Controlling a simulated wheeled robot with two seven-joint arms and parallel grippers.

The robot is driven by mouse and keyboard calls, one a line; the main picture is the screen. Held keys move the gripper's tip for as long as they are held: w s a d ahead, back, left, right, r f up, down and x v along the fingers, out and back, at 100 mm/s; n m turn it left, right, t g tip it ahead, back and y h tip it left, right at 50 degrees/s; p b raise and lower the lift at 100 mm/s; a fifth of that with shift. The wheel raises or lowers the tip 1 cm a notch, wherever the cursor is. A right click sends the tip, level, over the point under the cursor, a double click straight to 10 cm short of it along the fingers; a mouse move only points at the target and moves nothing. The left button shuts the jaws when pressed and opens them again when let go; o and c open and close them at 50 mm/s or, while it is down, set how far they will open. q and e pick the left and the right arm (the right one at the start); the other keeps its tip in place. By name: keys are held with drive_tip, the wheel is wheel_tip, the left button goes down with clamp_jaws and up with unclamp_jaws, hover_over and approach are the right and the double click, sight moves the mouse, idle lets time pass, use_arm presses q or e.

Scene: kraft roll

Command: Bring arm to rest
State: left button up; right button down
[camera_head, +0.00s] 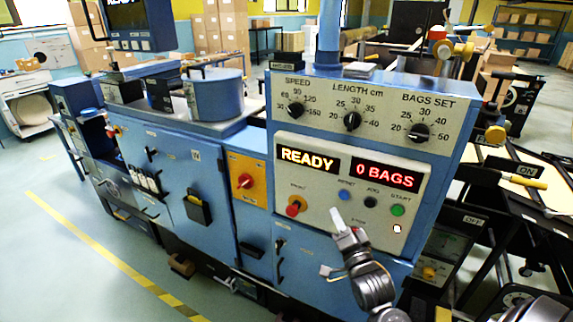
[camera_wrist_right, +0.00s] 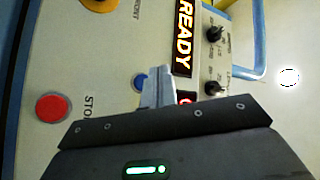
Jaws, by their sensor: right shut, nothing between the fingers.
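My right gripper (camera_head: 341,226) is shut and empty. In the head view it is in front of the lower part of the blue machine's control panel (camera_head: 325,213), below the READY display (camera_head: 308,155). In the right wrist view the closed fingers (camera_wrist_right: 157,88) point at the panel, close to the blue button (camera_wrist_right: 138,82). I cannot tell whether they touch the panel. My right arm (camera_head: 368,283) reaches in from the bottom right. My left gripper is not in view.
A red button (camera_wrist_right: 53,107) shows in the wrist view. Black machine frames (camera_head: 490,210) stand at the right. Open floor (camera_head: 60,260) lies at the left.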

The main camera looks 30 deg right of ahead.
wheel_tip(320, 180, down, 22)
drive_tip(key=w+a+n+g+y, duration=0.1)
drive_tip(key=n+g+y, duration=0.1)
drive_tip(key=n+g, duration=0.4)
drive_tip(key=s+a+f+n+g+b, duration=0.1)
drive_tip(key=s+a+f+n+g, duration=0.15)
drive_tip(key=f, duration=0.75)
drive_tip(key=s+a+f+n+g+b, duration=0.15)
drive_tip(key=s+f, duration=0.25)
drive_tip(key=f, duration=0.6)
drive_tip(key=s+a+f+n+g+y+b, duration=0.1)
drive_tip(key=s+a+f+n+g+y, duration=0.2)
drive_tip(key=s+f, duration=1.1)
drive_tip(key=s+a+f+n+g+b, duration=0.1)
drive_tip(key=s+f+g, duration=0.1)
drive_tip(key=s+f, duration=0.2)
drive_tip(key=s+a+f+n+g+b, duration=0.1)
drive_tip(key=s+f, duration=0.4)
drive_tip(key=s, duration=0.6)
drive_tip(key=s+a+f+n+g+h+b, duration=0.1)
drive_tip(key=s+f+g, duration=0.2)
drive_tip(key=s+f, duration=0.2)
drive_tip(key=s, duration=0.3)
drive_tip(key=shift+b, duration=0.3)
